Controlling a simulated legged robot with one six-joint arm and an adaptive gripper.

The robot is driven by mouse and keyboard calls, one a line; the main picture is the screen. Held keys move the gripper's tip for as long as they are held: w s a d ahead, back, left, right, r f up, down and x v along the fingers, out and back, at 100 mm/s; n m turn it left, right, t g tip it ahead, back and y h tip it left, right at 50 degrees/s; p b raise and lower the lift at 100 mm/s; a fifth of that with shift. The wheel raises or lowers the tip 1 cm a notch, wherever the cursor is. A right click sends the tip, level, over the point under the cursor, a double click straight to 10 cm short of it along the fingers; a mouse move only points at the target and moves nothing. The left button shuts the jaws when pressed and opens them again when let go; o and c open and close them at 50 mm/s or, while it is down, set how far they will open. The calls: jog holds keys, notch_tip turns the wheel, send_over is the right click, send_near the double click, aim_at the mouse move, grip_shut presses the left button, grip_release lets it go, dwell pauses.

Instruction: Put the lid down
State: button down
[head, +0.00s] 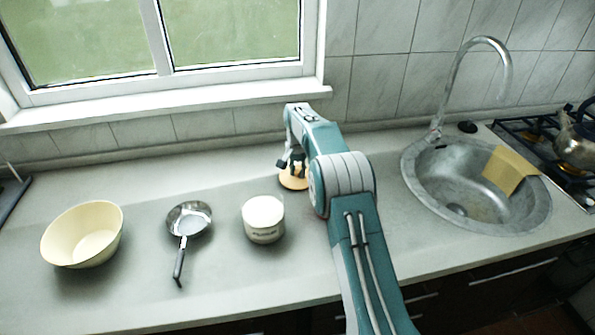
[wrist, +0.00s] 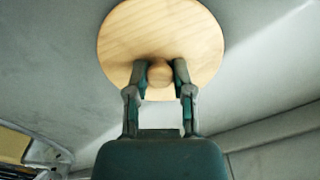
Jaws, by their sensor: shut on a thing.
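A round wooden lid (wrist: 160,35) with a ball-shaped knob (wrist: 159,73) fills the upper middle of the wrist view. My gripper (wrist: 160,76) is shut on the knob, with one finger on each side. In the head view the lid (head: 293,181) is partly hidden behind my gripper (head: 292,165), over the counter near the wall. I cannot tell whether the lid touches the counter. A white enamel pot (head: 263,220) with writing on its side stands on the counter to the left of my arm. Its top looks white and pale.
A cream bowl (head: 84,235) and a small metal pan (head: 188,222) with its handle toward the front stand further left. A round sink (head: 477,190) with a tap (head: 475,45) and a yellow cloth (head: 510,170) is at right. A stove with a kettle (head: 577,140) is beyond. Counter behind the pan is clear.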

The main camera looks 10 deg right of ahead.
aim_at(297, 170)
jog(key=shift+c, duration=2.4)
grip_release()
jog(key=s+r+n+t, duration=0.1)
jog(key=s+r, duration=0.3)
jog(key=r, duration=0.7)
jog(key=s+r+n, duration=0.1)
jog(key=s+r, duration=0.2)
jog(key=r, duration=0.9)
jog(key=s+r+n+t, duration=0.1)
jog(key=s+r, duration=0.2)
jog(key=s, duration=0.4)
jog(key=s+r+n+t, duration=0.1)
jog(key=s+r, duration=0.2)
jog(key=s, duration=0.3)
jog(key=s+f+n+t, duration=0.1)
jog(key=s+f, duration=0.3)
jog(key=s, duration=0.8)
jog(key=s+f+n+t, duration=0.1)
jog(key=s+f, duration=0.3)
jog(key=s, duration=0.9)
jog(key=shift+f+n+t, duration=0.15)
jog(key=shift+n+t, duration=0.15)
jog(key=shift+n, duration=0.4)
